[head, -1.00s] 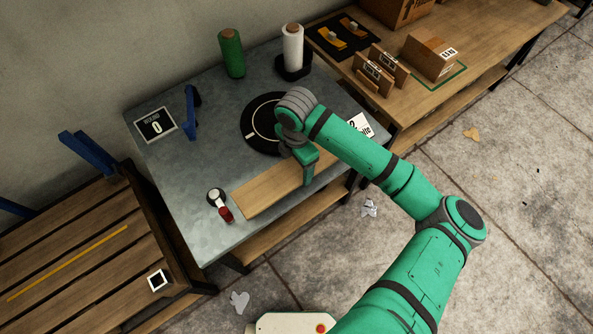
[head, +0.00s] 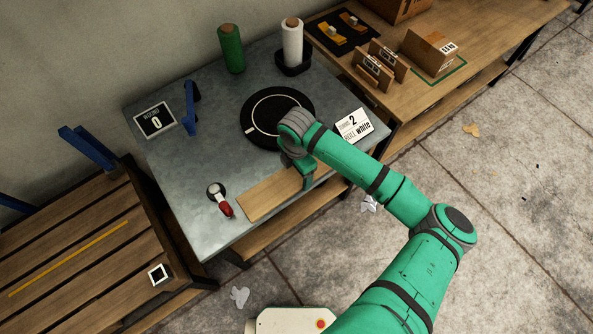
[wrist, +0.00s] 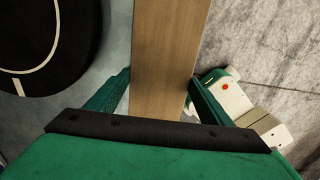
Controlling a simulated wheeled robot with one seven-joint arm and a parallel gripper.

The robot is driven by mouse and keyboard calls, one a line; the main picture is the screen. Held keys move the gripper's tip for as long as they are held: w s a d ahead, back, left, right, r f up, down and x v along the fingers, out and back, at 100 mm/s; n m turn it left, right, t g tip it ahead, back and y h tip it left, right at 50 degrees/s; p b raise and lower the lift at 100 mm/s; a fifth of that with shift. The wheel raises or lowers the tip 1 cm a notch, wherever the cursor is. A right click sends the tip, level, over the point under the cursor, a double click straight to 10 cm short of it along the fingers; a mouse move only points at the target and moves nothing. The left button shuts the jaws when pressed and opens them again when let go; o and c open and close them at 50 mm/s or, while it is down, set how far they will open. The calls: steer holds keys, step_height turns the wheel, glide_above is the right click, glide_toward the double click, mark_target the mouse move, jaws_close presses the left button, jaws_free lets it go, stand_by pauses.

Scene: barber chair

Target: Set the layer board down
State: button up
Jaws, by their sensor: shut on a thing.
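The layer board, a long pale wooden plank (head: 268,194), lies level along the front edge of the grey metal table (head: 190,215). My gripper (head: 304,178) is shut on the board across its width, towards the right end, which my arm partly hides. In the wrist view, the board (wrist: 168,50) runs straight up the picture between the two green fingers of my gripper (wrist: 160,97). I cannot tell whether the board's underside touches the tabletop.
A black turntable disc (head: 262,128) lies behind the board. A red-handled lever (head: 224,206) stands close to the board's left end. A green roll (head: 232,50), a white roll (head: 292,42), a blue bracket (head: 191,110) and a sign (head: 354,125) stand on the table.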

steer(key=o, duration=1.2)
steer(key=shift+f, duration=0.1)
